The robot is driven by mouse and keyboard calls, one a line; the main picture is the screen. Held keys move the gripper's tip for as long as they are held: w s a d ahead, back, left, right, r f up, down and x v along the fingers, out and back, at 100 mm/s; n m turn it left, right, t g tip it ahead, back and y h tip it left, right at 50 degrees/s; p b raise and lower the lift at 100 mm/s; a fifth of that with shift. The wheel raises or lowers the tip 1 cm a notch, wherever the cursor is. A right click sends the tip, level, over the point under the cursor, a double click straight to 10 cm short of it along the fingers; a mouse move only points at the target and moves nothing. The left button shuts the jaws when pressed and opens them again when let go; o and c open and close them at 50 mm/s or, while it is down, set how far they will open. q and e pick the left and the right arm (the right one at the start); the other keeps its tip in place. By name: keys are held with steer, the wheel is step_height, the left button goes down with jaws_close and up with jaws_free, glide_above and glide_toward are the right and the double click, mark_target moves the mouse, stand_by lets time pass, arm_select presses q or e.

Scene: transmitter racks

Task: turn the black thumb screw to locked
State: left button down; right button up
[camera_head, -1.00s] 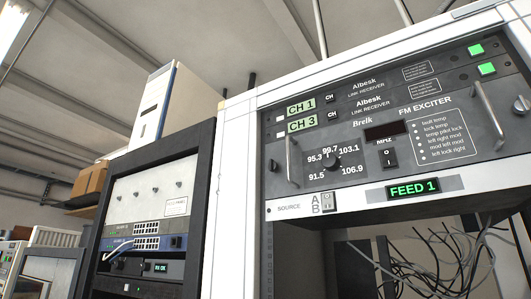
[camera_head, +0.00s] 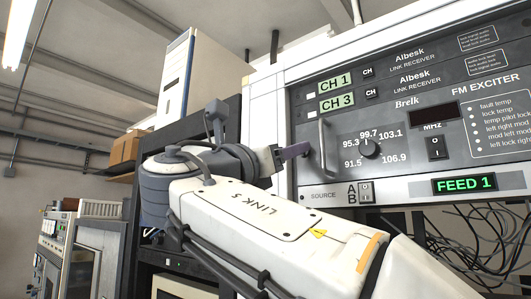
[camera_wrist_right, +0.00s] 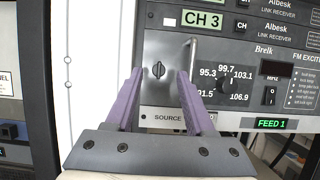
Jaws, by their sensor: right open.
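The black thumb screw (camera_wrist_right: 158,70) sits on the grey FM exciter panel, left of its metal handle, in the right wrist view. Its wing stands about upright. My right gripper (camera_wrist_right: 159,78) is open, its two purple fingers on either side of the screw in that view, with nothing between them. The right finger overlaps the lower part of the handle; I cannot tell if they touch. In the head view my right gripper (camera_head: 296,151) is at the panel's left edge, and the screw is hidden there. My left gripper is not in view.
The handle (camera_head: 323,148) stands out from the panel close to the fingers. A frequency knob (camera_head: 370,149) and a rocker switch (camera_head: 436,147) are farther right. The white SOURCE strip (camera_head: 400,190) runs below. Loose cables (camera_head: 465,235) hang beneath it.

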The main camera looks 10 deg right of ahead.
steer(key=p+x, duration=0.1)
steer(key=x, duration=0.4)
steer(key=shift+p, duration=0.4)
steer(key=shift+f, duration=0.1)
jaws_close()
